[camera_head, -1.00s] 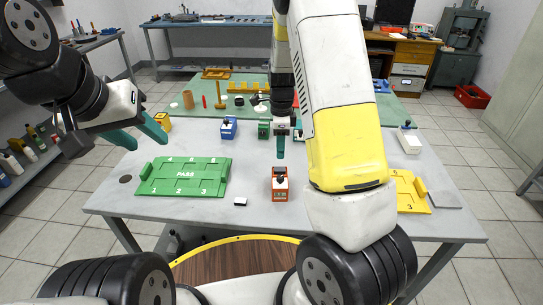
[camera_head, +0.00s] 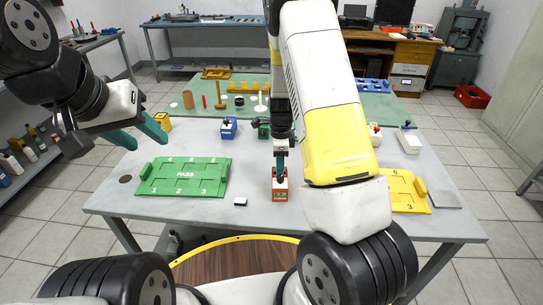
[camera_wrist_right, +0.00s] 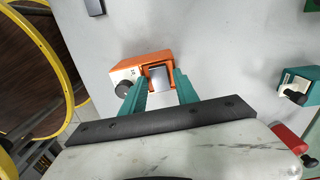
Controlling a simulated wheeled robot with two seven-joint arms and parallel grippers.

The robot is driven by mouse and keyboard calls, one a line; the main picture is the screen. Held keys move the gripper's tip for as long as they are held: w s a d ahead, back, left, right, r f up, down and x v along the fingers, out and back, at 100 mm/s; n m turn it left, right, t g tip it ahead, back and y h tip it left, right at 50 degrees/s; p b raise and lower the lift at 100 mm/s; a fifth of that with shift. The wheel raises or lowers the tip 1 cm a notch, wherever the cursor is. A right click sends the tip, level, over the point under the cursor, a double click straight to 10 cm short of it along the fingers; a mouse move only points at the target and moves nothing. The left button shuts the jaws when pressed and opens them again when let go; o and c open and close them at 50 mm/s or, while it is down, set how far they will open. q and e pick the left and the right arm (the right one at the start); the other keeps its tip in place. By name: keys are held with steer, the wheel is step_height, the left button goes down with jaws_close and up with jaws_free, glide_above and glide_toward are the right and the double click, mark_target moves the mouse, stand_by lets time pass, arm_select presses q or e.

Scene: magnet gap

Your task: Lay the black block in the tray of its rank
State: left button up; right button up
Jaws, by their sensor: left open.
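A small black block with a pale side (camera_head: 240,201) lies on the grey table; its dark shape shows at the top edge of the right wrist view (camera_wrist_right: 94,6). The green tray marked PASS (camera_head: 185,177), with numbered places, is at left. A yellow numbered tray (camera_head: 408,192) is at right, partly hidden by my right arm. My right gripper (camera_head: 280,160) points down at the orange device (camera_head: 280,188). In the right wrist view its fingers (camera_wrist_right: 160,82) are apart, with the device's silver part (camera_wrist_right: 159,79) between them; contact is unclear. My left gripper (camera_head: 146,138) is open and empty, over the table's left side.
A blue device (camera_head: 228,129), a green one (camera_head: 263,129) and a yellow one (camera_head: 163,122) stand farther back. The table is bare around the black block.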

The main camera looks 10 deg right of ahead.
steer(key=shift+c, duration=0.5)
jaws_close()
steer(key=shift+r, duration=2.5)
